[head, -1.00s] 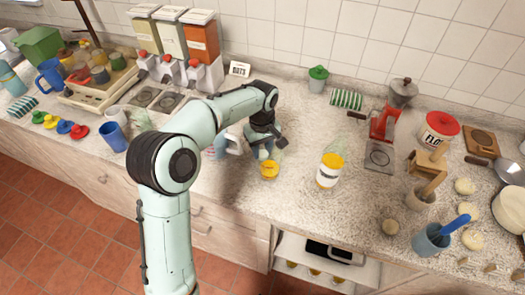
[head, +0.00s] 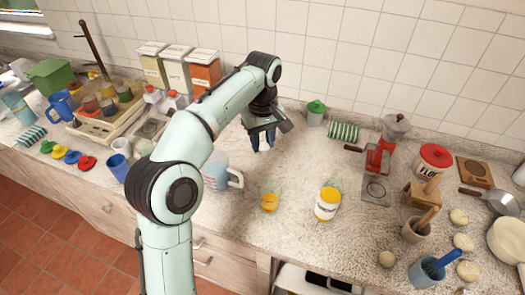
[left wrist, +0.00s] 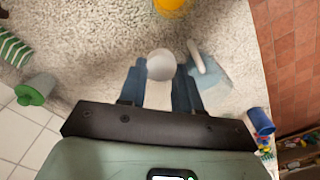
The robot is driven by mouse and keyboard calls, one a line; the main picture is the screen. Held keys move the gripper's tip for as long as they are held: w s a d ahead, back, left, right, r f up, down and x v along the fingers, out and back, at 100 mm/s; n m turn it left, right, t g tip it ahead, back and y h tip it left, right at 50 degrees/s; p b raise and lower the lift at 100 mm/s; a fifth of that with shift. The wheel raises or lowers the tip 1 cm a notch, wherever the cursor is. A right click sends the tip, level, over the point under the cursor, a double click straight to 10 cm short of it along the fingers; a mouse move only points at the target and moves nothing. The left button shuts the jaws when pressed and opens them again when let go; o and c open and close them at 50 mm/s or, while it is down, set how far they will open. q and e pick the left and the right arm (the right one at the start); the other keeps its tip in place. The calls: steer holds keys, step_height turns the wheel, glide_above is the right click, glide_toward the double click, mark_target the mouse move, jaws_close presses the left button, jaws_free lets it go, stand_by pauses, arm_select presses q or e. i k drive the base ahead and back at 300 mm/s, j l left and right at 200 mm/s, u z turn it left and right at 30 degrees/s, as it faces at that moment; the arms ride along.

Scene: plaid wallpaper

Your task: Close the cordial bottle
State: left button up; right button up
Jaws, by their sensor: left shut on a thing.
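The cordial bottle (head: 327,206), clear with yellow contents and a white label, stands upright on the counter. It appears to have no cap on top. My left gripper (head: 262,142) is behind and left of the bottle, apart from it, near the wall. In the left wrist view my left gripper (left wrist: 160,82) has its blue fingers shut on a pale round stopper (left wrist: 160,64). The stopper is not clear in the head view. My right gripper is not in view.
A small yellow-filled glass (head: 269,203) stands left of the bottle, and a measuring jug (head: 216,174) farther left. A red grinder (head: 381,158) and wooden pieces are to the right. The counter around the bottle is mostly clear.

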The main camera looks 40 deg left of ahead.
mark_target(330, 195)
steer(key=k, duration=1)
